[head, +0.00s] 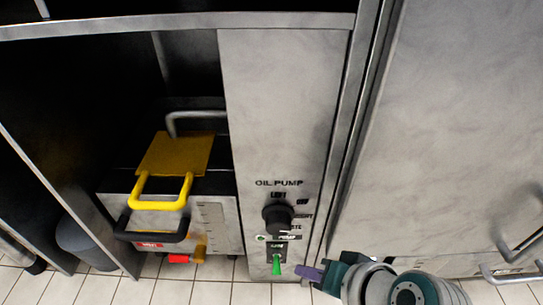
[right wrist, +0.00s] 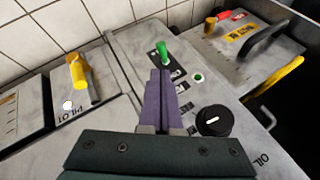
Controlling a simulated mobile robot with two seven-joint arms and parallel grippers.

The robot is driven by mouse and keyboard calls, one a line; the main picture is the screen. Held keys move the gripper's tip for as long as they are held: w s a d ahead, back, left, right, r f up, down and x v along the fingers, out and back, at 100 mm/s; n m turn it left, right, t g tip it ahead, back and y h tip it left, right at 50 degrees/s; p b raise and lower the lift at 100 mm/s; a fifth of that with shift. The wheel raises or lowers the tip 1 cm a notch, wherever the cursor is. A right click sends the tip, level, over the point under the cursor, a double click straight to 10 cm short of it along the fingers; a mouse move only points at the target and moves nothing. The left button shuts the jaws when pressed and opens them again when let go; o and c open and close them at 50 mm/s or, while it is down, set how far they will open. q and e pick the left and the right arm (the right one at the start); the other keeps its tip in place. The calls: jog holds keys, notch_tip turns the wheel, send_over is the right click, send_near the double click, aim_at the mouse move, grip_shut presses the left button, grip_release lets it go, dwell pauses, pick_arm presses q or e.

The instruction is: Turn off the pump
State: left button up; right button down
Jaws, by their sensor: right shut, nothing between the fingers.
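The pump panel (head: 280,110) is a grey metal front marked "OIL PUMP". It carries a black round knob (head: 278,217) and, below it, a green toggle lever (head: 277,265). In the right wrist view the green lever (right wrist: 163,52) stands up from a black plate, and the black knob (right wrist: 213,121) is to the right of my fingers. My right gripper (head: 300,271) has purple fingers, shut and empty, with the tips (right wrist: 159,73) close to the green lever. I cannot tell whether they touch it. My left gripper is not in view.
A metal box with a yellow handle (head: 160,204), a black handle (head: 150,237) and a red-tipped valve (head: 180,259) stands left of the panel. A grey door (head: 450,120) is on the right. A yellow valve (right wrist: 77,72) marked "PILOT" shows in the wrist view.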

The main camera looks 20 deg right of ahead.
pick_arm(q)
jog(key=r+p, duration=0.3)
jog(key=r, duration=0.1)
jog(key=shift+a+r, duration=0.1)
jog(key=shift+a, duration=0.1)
pick_arm(e)
jog(key=s+d+r, duration=0.1)
jog(key=s+r, duration=0.1)
jog(key=s, duration=0.6)
jog(key=shift+s+r, duration=0.2)
jog(key=shift+r, duration=0.1)
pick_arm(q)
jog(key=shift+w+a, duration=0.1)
